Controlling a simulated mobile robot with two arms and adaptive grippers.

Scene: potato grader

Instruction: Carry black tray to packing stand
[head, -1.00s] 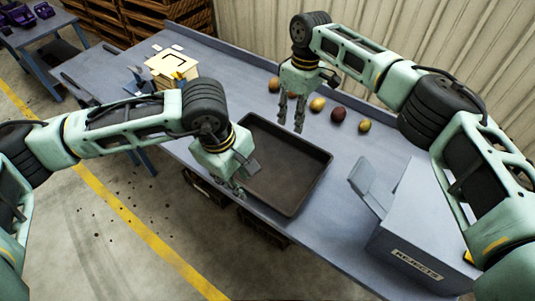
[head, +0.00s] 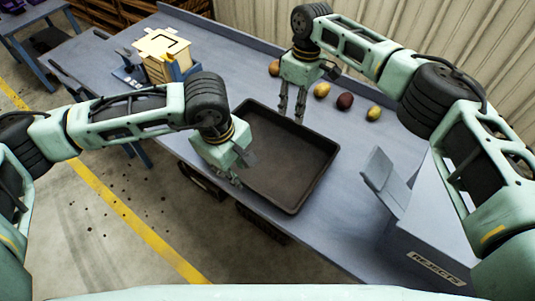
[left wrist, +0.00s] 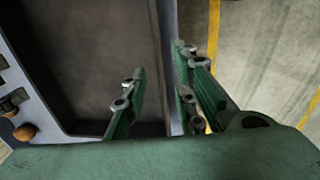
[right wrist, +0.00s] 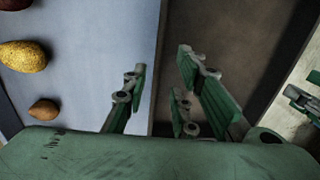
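The black tray (head: 290,207) lies flat on the blue-grey table and looks empty. My left gripper (head: 236,180) is at its near-left rim. In the left wrist view the left fingers (left wrist: 162,92) are apart, one over the tray's inside and one beyond the rim (left wrist: 168,50). My right gripper (head: 291,108) is at the far rim. In the right wrist view the right fingers (right wrist: 163,90) are apart on either side of the rim (right wrist: 160,50). Neither gripper is closed on the tray. I cannot tell which piece of furniture is the packing stand.
Several potatoes (head: 345,101) lie behind the tray. A rejects box (head: 428,235) with a raised flap stands at the right. A cream-coloured device (head: 162,50) stands at the back left. Another blue table (head: 35,30) with purple items is at the upper left. Open floor lies at left.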

